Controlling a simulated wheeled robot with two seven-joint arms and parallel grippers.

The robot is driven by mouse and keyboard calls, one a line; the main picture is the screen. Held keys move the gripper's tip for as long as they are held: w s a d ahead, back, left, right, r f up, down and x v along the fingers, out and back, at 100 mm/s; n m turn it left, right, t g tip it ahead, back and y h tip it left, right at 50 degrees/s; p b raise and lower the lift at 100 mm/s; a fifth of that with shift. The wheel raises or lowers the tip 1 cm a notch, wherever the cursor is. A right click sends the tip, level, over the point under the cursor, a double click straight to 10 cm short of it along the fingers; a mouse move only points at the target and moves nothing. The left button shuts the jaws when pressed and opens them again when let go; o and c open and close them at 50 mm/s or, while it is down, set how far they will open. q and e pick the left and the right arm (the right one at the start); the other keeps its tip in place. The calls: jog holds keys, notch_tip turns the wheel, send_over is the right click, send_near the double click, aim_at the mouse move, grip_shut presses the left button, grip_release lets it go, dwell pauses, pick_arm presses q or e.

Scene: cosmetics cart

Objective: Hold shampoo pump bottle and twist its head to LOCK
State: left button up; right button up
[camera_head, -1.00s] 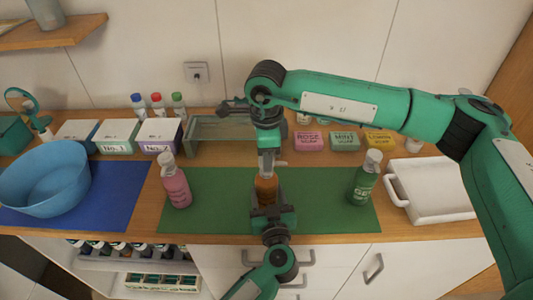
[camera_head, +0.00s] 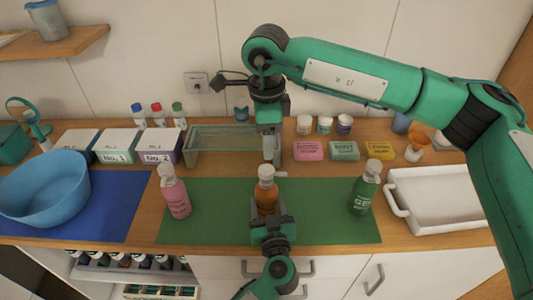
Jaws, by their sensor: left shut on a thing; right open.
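An amber pump bottle (camera_head: 266,197) with a white pump head (camera_head: 266,173) stands upright on the green mat (camera_head: 325,222). My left gripper (camera_head: 267,216) comes from the front edge and is shut on the lower body of the amber bottle, hiding its base. My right gripper (camera_head: 269,150) points down, open and empty, above and just behind the pump head. A pink pump bottle (camera_head: 175,196) stands to the left on the mat. A green pump bottle (camera_head: 363,193) stands to the right. The label on the amber bottle cannot be read.
A blue basin (camera_head: 45,185) sits on a blue mat (camera_head: 120,205) at left. A white tray (camera_head: 440,195) is at right. The mat between the bottles is clear.

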jog(key=shift+r, duration=1.65)
pick_arm(q)
jog(key=o, duration=1.3)
jog(key=shift+c, duration=0.2)
